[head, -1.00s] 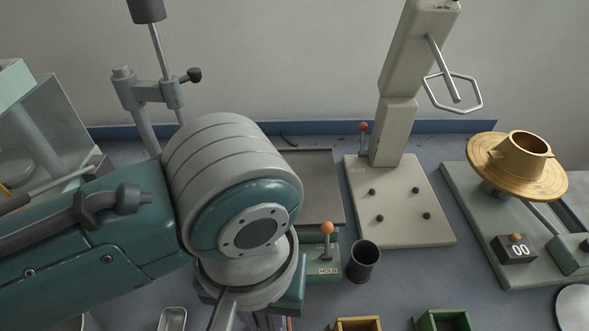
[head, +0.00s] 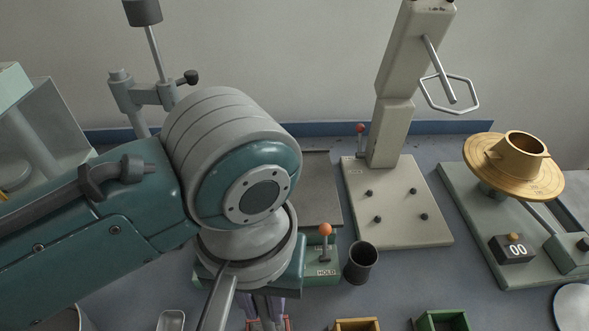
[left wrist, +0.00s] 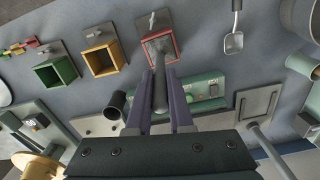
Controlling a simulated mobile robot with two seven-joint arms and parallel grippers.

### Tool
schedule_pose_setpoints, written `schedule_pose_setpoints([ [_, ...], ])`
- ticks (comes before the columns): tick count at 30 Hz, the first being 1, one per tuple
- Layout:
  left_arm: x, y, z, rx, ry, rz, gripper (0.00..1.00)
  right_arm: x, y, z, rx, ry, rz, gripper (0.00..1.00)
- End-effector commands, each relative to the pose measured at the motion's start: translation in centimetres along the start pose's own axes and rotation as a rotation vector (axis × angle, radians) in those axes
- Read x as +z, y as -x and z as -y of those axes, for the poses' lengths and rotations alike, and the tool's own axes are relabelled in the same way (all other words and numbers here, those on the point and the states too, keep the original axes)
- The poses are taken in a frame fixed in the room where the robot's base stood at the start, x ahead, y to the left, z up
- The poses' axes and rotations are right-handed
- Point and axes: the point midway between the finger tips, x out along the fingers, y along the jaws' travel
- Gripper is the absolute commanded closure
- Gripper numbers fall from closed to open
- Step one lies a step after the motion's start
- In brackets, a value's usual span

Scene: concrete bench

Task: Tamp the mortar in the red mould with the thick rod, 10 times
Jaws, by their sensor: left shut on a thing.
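My left gripper (left wrist: 160,112) has purple fingers and is shut on the thick rod (left wrist: 159,92), a dark grey bar pointing away from the wrist. The red mould (left wrist: 178,48) is a square box with grey mortar (left wrist: 153,42) inside; the rod's far end lines up with its opening. I cannot tell whether the rod touches the mortar. In the head view the left gripper (head: 263,306) shows only partly below my wrist, and the red mould's edge (head: 285,324) shows at the bottom. My right gripper is not in view.
Yellow (left wrist: 85,62) and green (left wrist: 41,74) moulds stand beside the red one. A black cup (head: 361,262) and a green box with an orange-knobbed lever (head: 325,268) are close to the arm. A beige stand (head: 400,230) and brass flow table (head: 480,150) stand to the right.

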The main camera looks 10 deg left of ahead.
Motion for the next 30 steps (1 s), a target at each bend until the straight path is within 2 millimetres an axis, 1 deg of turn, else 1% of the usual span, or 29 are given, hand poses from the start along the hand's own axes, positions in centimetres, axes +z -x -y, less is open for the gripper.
schedule_pose_setpoints([
  [1,0.0,0.8,0.0,0.005,0.0,-0.005,1.0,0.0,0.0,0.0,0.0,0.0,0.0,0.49],
  [3,0.2,1.9,0.1,0.004,0.0,-0.005,1.0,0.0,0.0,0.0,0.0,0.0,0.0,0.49],
  [6,0.5,2.8,0.2,0.002,0.0,-0.003,1.0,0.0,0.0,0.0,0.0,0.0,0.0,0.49],
  [14,0.6,3.0,0.2,0.001,0.001,-0.002,1.0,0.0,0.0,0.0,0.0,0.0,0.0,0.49],
  [18,0.9,3.0,1.0,-0.001,0.002,-0.001,1.0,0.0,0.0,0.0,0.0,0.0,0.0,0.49],
  [20,1.0,2.3,1.0,-0.001,0.003,0.001,1.0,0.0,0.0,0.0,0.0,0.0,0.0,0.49],
  [25,1.0,-0.8,1.0,-0.002,0.003,0.003,1.0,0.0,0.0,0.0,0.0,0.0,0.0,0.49],
  [26,0.9,-0.8,0.9,0.001,0.001,-0.002,1.0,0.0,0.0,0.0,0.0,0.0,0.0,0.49],
  [27,0.7,0.3,0.6,0.005,0.0,-0.007,1.0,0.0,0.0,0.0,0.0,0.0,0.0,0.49],
  [30,0.5,2.1,0.3,0.004,0.0,-0.006,1.0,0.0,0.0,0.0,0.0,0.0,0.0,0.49],
])
